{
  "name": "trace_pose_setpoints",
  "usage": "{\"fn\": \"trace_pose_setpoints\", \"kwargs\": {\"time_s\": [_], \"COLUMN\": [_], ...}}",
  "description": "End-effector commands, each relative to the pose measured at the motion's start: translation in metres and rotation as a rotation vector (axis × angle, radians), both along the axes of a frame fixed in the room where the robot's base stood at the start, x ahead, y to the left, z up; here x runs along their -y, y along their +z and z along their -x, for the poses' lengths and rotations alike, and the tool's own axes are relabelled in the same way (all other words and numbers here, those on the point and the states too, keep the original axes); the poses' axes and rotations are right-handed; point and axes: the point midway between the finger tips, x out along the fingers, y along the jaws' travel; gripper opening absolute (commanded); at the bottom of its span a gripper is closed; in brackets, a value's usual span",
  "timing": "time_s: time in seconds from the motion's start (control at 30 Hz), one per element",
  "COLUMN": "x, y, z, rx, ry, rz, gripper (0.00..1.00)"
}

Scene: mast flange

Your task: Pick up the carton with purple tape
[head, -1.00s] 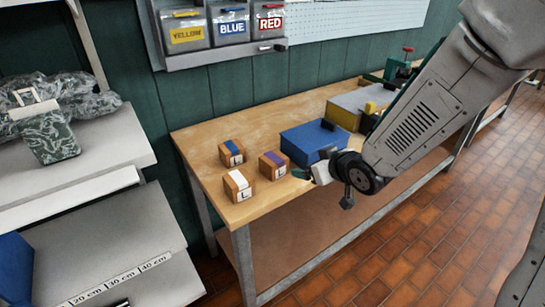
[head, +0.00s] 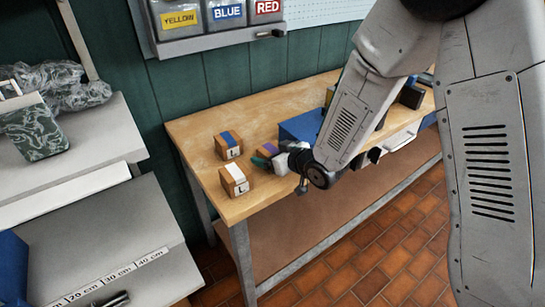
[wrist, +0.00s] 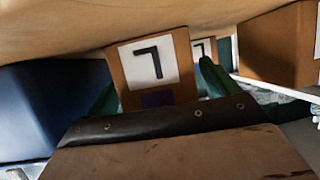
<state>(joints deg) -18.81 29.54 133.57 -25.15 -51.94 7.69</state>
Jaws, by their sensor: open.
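The carton with purple tape (head: 268,148) stands on the wooden bench (head: 195,124), mostly hidden behind my gripper (head: 264,159) in the head view. In the wrist view, which looks upside down, this carton (wrist: 120,78) faces me with its white L label and a purple strip below it. My gripper (wrist: 160,78) is open, with one green finger on each side of that carton in the picture. I cannot tell whether the fingers touch it.
The carton with blue tape (head: 229,146) stands behind and left. The carton with white tape (head: 236,182) stands in front, near the bench edge; it looms at right in the wrist view (wrist: 275,50). A blue box (head: 301,126) sits close on the right.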

Motion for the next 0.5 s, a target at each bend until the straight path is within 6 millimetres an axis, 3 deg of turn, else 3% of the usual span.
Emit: {"fn": "trace_pose_setpoints", "kwargs": {"time_s": [0.27,0.43,0.5], "x": [0.0008,0.0009,0.0009], "y": [-0.0009,-0.0008,-0.0005], "z": [-0.0028,-0.0027,-0.0029], "rx": [0.000,0.000,0.001], "ry": [-0.003,-0.003,-0.003], "rz": [0.000,0.000,0.000], "gripper": [0.84,0.37,0.32]}}
